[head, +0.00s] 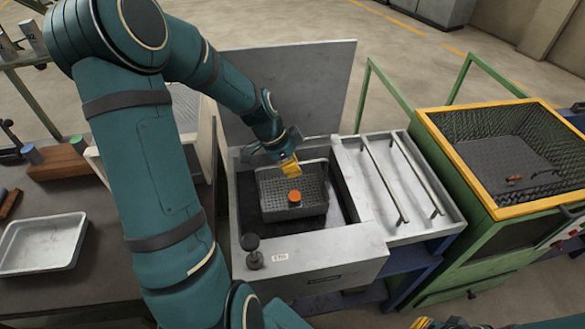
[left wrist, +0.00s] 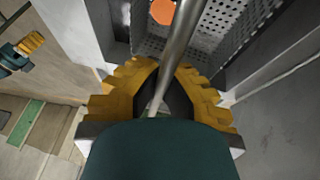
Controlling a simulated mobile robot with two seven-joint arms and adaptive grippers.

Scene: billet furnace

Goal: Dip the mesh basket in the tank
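The grey tank (head: 330,262) stands in the middle of the head view with its lid (head: 290,85) raised behind it. The perforated mesh basket (head: 309,208) is within the tank's opening, dark space around it; its exact depth is unclear. An orange-topped piece (head: 295,198) stands in the basket; it also shows in the left wrist view (left wrist: 162,11). My left gripper (head: 291,168) is over the basket's far part. In the left wrist view its yellow fingers (left wrist: 171,68) close around a metal handle bar (left wrist: 181,35). My right gripper (left wrist: 30,43) shows small, its fingers unclear.
Two rails (head: 402,170) run along a shelf right of the opening. A green, yellow-rimmed mesh bin (head: 478,195) stands farther right. A black knob (head: 251,243) stands on the tank's front left corner. A bench at left holds a pale tray (head: 75,240) and a wooden block (head: 62,163).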

